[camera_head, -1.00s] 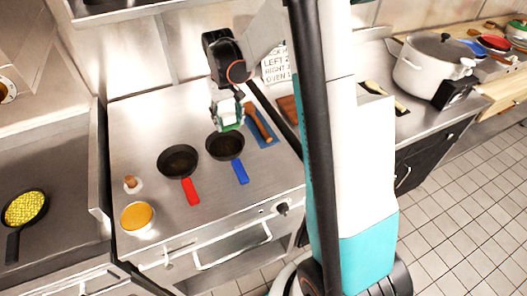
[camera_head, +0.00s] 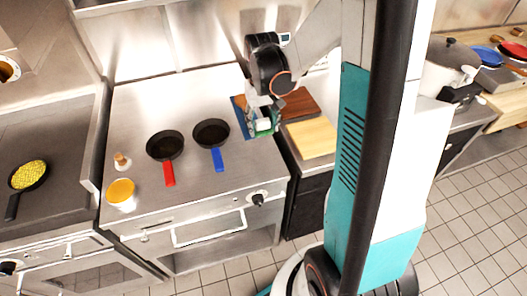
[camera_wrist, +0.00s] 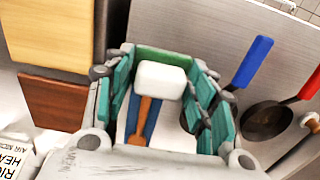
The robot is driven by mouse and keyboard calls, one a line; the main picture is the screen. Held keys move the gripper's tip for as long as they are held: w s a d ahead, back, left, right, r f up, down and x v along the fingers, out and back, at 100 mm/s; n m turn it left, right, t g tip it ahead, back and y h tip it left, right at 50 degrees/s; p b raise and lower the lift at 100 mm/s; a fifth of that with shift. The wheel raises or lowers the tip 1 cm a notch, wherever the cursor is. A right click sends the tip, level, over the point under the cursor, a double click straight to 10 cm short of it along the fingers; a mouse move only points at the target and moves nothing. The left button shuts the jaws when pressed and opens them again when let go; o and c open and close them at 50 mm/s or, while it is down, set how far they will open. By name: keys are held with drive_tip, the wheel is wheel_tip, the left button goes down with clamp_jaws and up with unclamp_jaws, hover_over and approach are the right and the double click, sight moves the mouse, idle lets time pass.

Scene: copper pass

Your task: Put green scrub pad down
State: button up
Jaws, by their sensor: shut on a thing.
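My gripper (camera_head: 264,124) is shut on the green scrub pad (camera_wrist: 165,56), whose green edge shows between the teal fingers in the wrist view. A white block sits against the pad between the fingers; I cannot tell whether it is part of the pad. In the head view the gripper hangs over the right end of the steel stove top, near a blue mat (camera_head: 239,116). In the wrist view a wooden utensil (camera_wrist: 145,116) lies on the blue mat, below the gripper. The gripper hides much of the mat; its exact height is unclear.
A red-handled pan (camera_head: 165,146) and a blue-handled pan (camera_head: 211,133) stand left of the gripper. A light cutting board (camera_head: 312,138) and a dark brown board (camera_head: 300,107) lie to the right. A large pot (camera_head: 447,62) stands further right.

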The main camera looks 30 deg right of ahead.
sight(262, 156)
wheel_tip(262, 156, down, 12)
drive_tip(key=b, duration=0.2)
drive_tip(key=shift+f+b, duration=0.15)
drive_tip(key=shift+b, duration=0.15)
drive_tip(key=shift+f, duration=0.1)
drive_tip(key=shift+f, duration=0.15)
drive_tip(key=o, duration=1.2)
drive_tip(key=shift+r, duration=0.2)
wheel_tip(262, 156, up, 12)
drive_tip(key=p, duration=0.3)
drive_tip(key=shift+r, duration=0.1)
